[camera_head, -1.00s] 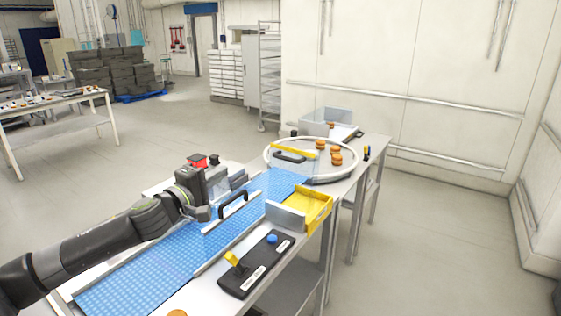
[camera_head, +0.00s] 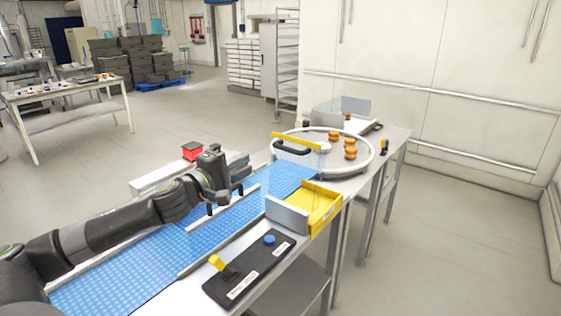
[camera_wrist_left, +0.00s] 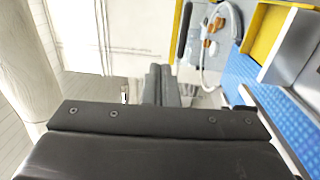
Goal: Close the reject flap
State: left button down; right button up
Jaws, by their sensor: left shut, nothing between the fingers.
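My left gripper (camera_head: 222,190) is over the blue conveyor belt (camera_head: 140,270). Its fingers are shut and empty in the left wrist view (camera_wrist_left: 161,82). A grey upright plate (camera_head: 287,215) stands at the belt's right side, against the open yellow tray (camera_head: 325,205). A yellow bar (camera_head: 290,140) with a black handle (camera_head: 293,151) lies across the belt's far end, beside the round table. No label shows which part is the reject flap. My right gripper is not seen.
A round turntable (camera_head: 368,166) holds several orange-brown rounds (camera_head: 350,153). A red button box (camera_head: 192,151) stands behind the belt.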

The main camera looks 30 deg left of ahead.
pick_arm(q)
jog(key=f+b, duration=0.2)
jog(key=f, duration=0.1)
jog(key=f+b, duration=0.2)
jog(key=shift+w, duration=0.3)
jog(key=shift+r, duration=0.15)
jog(key=p, duration=0.2)
send_near(284, 149)
jog(key=w, duration=0.6)
jog(key=shift+w+d+r, duration=0.2)
jog(key=shift+w+d, duration=0.15)
jog(key=shift+w, duration=0.05)
